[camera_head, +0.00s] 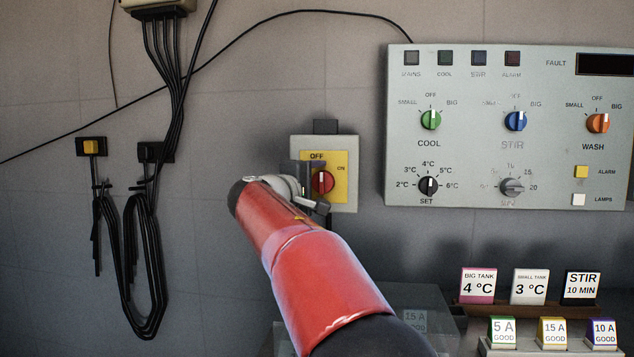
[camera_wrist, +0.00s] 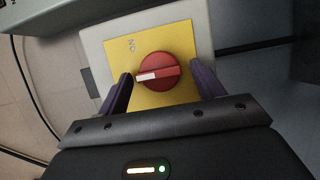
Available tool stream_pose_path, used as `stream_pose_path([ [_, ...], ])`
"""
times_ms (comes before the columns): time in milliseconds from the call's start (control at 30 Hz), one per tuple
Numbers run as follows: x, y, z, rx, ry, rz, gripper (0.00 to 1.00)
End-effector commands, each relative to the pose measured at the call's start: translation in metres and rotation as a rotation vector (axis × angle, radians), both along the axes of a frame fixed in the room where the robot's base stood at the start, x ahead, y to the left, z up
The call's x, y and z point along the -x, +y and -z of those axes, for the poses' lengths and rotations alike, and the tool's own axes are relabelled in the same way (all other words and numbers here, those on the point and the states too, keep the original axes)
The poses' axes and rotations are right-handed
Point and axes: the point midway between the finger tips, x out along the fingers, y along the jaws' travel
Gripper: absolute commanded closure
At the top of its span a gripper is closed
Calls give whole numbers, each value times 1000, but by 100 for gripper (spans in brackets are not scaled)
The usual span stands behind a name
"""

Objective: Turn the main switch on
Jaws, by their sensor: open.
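The main switch is a red rotary knob (camera_head: 322,182) on a yellow plate (camera_head: 346,190) on a light grey wall box. OFF is printed above it and ON at its upper right. In the wrist view the red knob (camera_wrist: 170,66) has a white pointer aimed left, seemingly toward the OFF side; the ON lettering is at the upper left. My gripper (camera_wrist: 161,74) is open, with one finger on each side of the knob; whether either finger touches it I cannot tell. In the head view my gripper (camera_head: 313,184) partly hides the knob's left side.
A grey control panel (camera_head: 470,140) with several knobs is on the wall at the right. Black cables (camera_head: 150,250) hang at the left. Label cards (camera_head: 529,287) stand on a shelf at lower right.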

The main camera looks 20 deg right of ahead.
Motion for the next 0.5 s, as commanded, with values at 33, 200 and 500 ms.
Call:
stream_pose_path([
  [33, -1, -2, 0, 0, 0, 0, 33],
  [200, -1, -2, 0, 0, 0, 0, 33],
  [500, -1, -2, 0, 0, 0, 0, 63],
])
